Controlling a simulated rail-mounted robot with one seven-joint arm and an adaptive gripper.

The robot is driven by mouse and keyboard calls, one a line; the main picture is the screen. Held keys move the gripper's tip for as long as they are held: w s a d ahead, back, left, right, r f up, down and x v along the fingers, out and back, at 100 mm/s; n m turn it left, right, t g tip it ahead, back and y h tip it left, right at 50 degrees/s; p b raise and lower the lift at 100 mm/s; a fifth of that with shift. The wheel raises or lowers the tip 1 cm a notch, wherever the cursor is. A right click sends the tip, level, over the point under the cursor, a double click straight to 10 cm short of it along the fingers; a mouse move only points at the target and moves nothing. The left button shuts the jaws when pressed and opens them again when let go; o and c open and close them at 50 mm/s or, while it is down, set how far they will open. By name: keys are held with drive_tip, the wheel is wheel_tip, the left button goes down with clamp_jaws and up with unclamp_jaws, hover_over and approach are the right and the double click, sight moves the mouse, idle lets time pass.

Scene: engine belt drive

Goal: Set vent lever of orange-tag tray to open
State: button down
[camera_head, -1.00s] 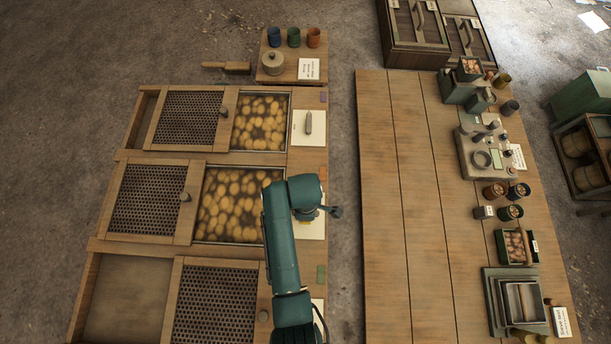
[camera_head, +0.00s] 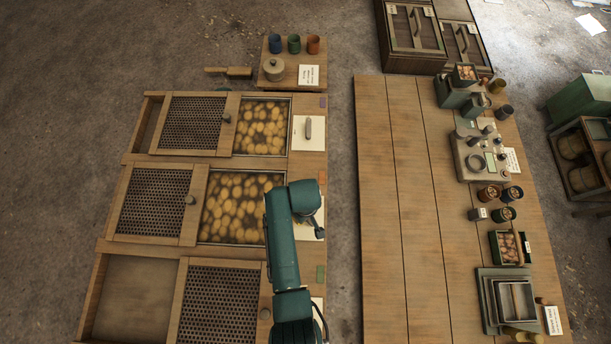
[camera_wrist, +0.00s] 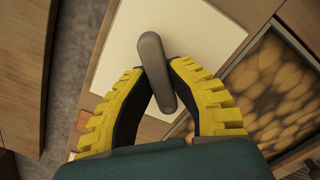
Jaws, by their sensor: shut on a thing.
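The orange tag (camera_head: 322,177) marks the middle tray (camera_head: 247,210), which holds several yellow-brown round items behind a half-open perforated panel. In the wrist view the tray's vent lever (camera_wrist: 151,50) is a grey rounded bar on a pale plate (camera_wrist: 205,38). My gripper (camera_wrist: 160,78), with yellow ridged fingers, is shut on the lever, one finger on each side of it. The lever lies tilted relative to the plate's edges. In the head view my arm hides the lever and most of the gripper; only part of the pale plate (camera_head: 318,226) shows.
The tray behind has a purple tag (camera_head: 323,102) and its own grey lever (camera_head: 308,128) on a pale plate. The front tray has a green tag (camera_head: 321,273). The long bench (camera_head: 380,200) at right is clear on its left half, with several objects along its right side.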

drive_tip(key=m+p, duration=0.1)
drive_tip(key=m, duration=0.3)
drive_tip(key=shift+s+f+m, duration=0.1)
drive_tip(key=shift+m, duration=0.2)
drive_tip(key=shift+m+p, duration=0.3)
drive_tip(key=shift+m, duration=2)
drive_tip(key=c, duration=1)
unclamp_jaws()
drive_tip(key=shift+o, duration=0.2)
wheel_tip(320, 180, up, 12)
